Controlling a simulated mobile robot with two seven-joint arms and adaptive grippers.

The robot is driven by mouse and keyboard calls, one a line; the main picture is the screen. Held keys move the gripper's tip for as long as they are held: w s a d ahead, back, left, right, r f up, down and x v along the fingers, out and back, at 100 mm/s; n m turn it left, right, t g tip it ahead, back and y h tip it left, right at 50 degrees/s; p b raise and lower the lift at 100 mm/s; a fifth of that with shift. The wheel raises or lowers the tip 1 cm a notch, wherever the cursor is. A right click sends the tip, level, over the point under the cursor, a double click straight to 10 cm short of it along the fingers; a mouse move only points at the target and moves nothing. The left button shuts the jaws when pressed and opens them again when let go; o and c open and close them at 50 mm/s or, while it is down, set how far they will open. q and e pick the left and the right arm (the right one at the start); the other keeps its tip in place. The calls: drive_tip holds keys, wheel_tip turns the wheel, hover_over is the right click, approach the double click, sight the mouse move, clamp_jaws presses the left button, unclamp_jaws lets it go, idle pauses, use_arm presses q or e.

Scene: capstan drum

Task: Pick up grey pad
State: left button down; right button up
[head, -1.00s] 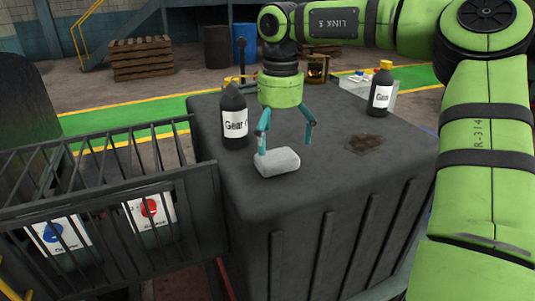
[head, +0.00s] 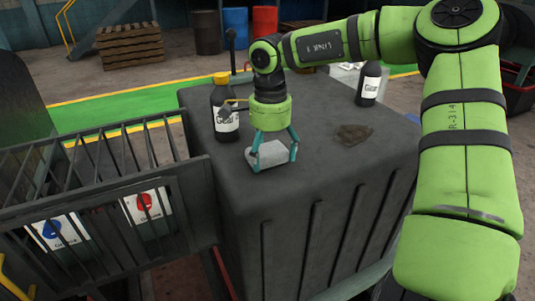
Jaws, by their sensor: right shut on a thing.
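The grey pad (head: 271,156) is a light grey block on the top of the dark grey cabinet (head: 320,185), near its front left edge. My right gripper (head: 273,159) comes down over it from above. Its two teal fingers are at the pad's left and right ends, and it is shut on the pad. The pad looks to be at or very near the cabinet top; I cannot tell whether it is lifted. My left gripper is not in view.
A black bottle with a yellow cap (head: 224,110) stands close behind the gripper on the left. Another black bottle (head: 369,84) stands at the back right. A brown stain or rag (head: 354,133) lies right of the pad. A barred railing (head: 105,200) borders the cabinet's left.

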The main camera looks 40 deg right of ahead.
sight(275, 152)
drive_tip(key=shift+w+r+b, duration=0.1)
drive_tip(key=shift+r+b, duration=0.25)
drive_tip(key=shift+b, duration=0.05)
drive_tip(key=r, duration=0.1)
drive_tip(key=r+b, duration=0.1)
drive_tip(key=s+r+b, duration=0.1)
drive_tip(key=shift+d+r, duration=0.35)
drive_tip(key=shift+d, duration=0.05)
drive_tip(key=s+d+r+b, duration=0.3)
drive_tip(key=s+d+r, duration=0.3)
drive_tip(key=s, duration=0.2)
drive_tip(key=shift+s+d+r, duration=0.15)
drive_tip(key=shift+s+r, duration=0.1)
drive_tip(key=shift+o, duration=0.6)
